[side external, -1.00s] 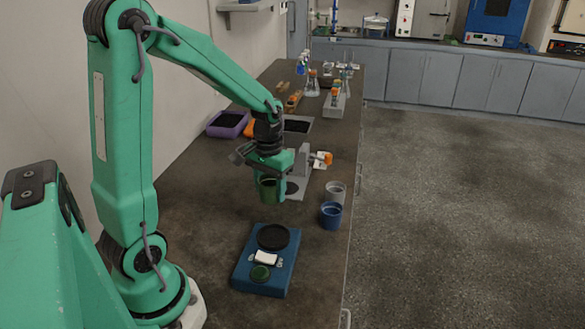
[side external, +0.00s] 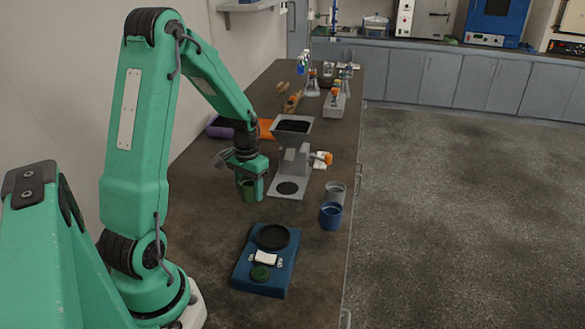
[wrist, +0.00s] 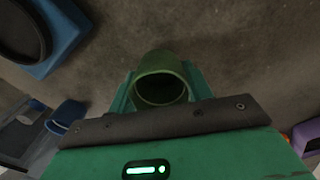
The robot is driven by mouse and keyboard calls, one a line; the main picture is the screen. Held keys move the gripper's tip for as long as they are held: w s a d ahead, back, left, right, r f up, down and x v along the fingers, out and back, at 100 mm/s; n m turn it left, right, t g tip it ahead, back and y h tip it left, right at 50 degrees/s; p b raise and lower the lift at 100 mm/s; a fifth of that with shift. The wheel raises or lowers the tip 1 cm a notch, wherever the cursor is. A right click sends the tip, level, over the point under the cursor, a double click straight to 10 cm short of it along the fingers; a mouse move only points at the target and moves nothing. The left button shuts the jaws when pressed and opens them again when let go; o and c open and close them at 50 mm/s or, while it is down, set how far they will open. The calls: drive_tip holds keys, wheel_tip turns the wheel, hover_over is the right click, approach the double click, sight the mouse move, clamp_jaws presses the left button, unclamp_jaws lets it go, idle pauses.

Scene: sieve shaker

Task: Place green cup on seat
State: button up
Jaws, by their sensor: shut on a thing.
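The green cup (side external: 246,191) is between the fingers of my gripper (side external: 253,187), which is shut on it. In the wrist view the cup (wrist: 160,64) sits between the fingers, its round mouth towards the camera. My gripper is left of a grey stand (side external: 283,193) that has a flat black disc (side external: 288,188) on its base. A blue device (side external: 248,279) with a round black plate (side external: 273,237), a white panel and a green round part is nearer the camera. I cannot tell which black round is the seat. The gap under the cup is hard to judge.
A blue cup (side external: 331,216) and a grey cup (side external: 335,192) stand at the bench's right edge. A grey tray of dark material (side external: 293,125) and a purple tray (side external: 218,128) are behind. Bare bench lies between my gripper and the blue device.

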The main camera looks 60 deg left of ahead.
sight(250, 199)
drive_tip(key=shift+f, duration=1.95)
drive_tip(key=shift+f, duration=0.15)
drive_tip(key=o, duration=1)
wheel_tip(250, 199, up, 12)
drive_tip(key=shift+r, duration=0.15)
